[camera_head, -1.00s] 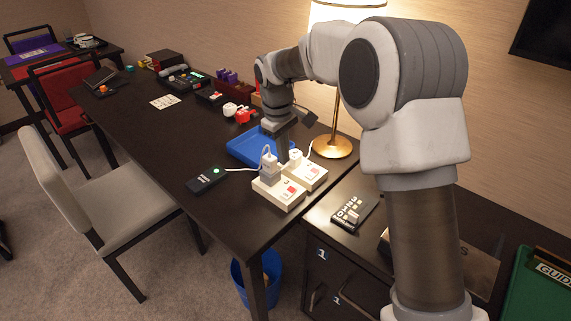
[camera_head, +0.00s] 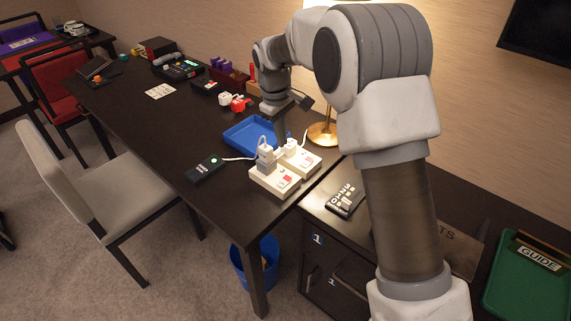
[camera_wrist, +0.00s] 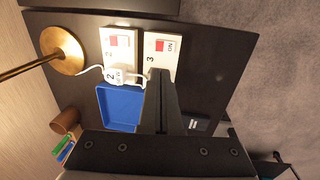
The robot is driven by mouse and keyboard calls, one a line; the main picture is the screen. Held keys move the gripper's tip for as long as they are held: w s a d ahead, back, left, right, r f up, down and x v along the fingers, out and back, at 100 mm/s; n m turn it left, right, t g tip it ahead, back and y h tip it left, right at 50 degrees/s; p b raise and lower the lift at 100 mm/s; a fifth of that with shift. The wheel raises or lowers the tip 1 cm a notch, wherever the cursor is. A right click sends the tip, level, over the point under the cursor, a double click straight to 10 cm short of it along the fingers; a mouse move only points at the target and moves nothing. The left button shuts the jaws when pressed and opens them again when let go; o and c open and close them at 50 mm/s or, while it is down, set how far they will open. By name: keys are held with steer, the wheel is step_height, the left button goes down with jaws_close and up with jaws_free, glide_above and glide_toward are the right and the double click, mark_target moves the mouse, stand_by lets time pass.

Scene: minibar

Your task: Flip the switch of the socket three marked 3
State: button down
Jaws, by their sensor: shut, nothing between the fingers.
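Socket three (camera_wrist: 160,58) is a white block with a red switch (camera_wrist: 159,46), the word ON and a printed 3 in the wrist view. In the head view it appears to be the front block (camera_head: 275,181), with a grey plug piece (camera_head: 266,157) at its far end. Socket two (camera_wrist: 118,44) stands beside it, nearer the lamp, with a white plug marked 2 (camera_wrist: 115,75). My gripper (camera_wrist: 160,78) is shut and empty, pointing down near the plug ends of the sockets. It hides part of socket three's end. Contact cannot be told. In the head view my gripper (camera_head: 282,136) is partly hidden.
A blue tray (camera_head: 236,149) lies behind the sockets, and a brass lamp base (camera_head: 322,136) stands to their right. A black device (camera_head: 205,169) with a white cable lies to the left. A remote (camera_head: 345,200) lies on the lower cabinet. The front table edge is close to the sockets.

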mark_target(287, 179)
steer(key=shift+f, duration=0.2)
steer(key=f, duration=0.4)
steer(key=w+f+b, duration=0.1)
steer(key=f, duration=0.4)
steer(key=d+f+b, duration=0.1)
steer(key=f, duration=0.3)
steer(key=shift+w+f, duration=0.2)
steer(key=shift+f, duration=0.15)
steer(key=shift+f, duration=0.1)
steer(key=shift+d+f, duration=0.1)
steer(key=shift+f, duration=0.1)
steer(key=shift+s, duration=0.1)
